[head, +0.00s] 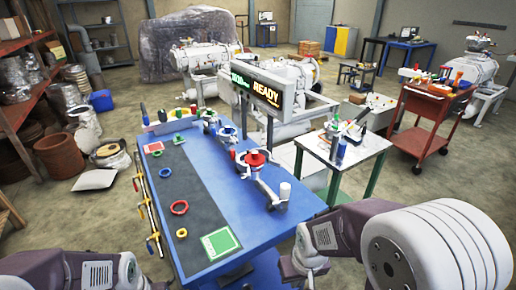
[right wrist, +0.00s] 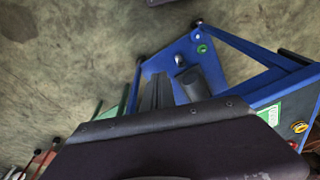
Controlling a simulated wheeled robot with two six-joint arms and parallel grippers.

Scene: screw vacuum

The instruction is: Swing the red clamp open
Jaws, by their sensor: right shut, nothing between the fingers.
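The red clamp (head: 256,157) shows in the head view. It sits on a metal fitting near the right edge of the blue table (head: 262,222), with a white-capped post (head: 284,190) just in front of it. Whether its arm is latched is too small to tell. My right gripper (head: 290,268) is low at the table's front right corner, shut and empty, well apart from the clamp. The right wrist view looks down on floor and blue frame, without the clamp. My left arm enters at the lower left; its gripper is out of view.
A blue clamp (head: 227,130) and a green clamp (head: 209,114) stand farther back in the same row. Coloured rings, including a red one (head: 179,207), lie on the dark mat. A READY screen (head: 266,92) rises behind. A small white table (head: 345,151) stands at right.

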